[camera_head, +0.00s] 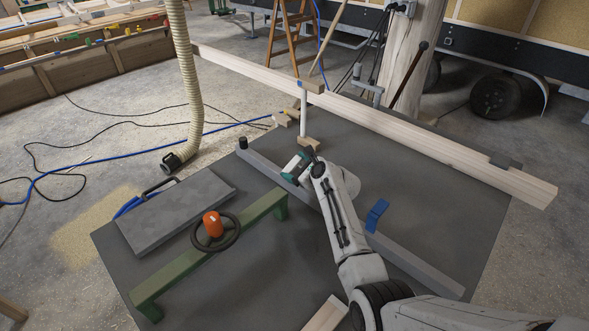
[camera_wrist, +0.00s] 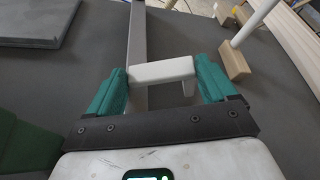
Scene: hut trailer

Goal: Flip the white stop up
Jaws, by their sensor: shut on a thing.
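The white stop (camera_wrist: 161,70) is a pale bracket shaped like an upside-down U. In the wrist view it sits between the teal fingers of my gripper (camera_wrist: 162,82), which is shut on it. It lies at the long grey rail (camera_wrist: 137,35), which runs away from the gripper. In the head view my gripper (camera_head: 297,166) is low over the grey rail (camera_head: 418,265), near the rail's far half, and mostly hides the stop. I cannot tell the stop's exact tilt.
A blue bracket (camera_head: 377,215) sits on the rail to the right. A long timber (camera_head: 400,135) crosses behind, beside a thin white post (camera_head: 304,108) on a wooden block.

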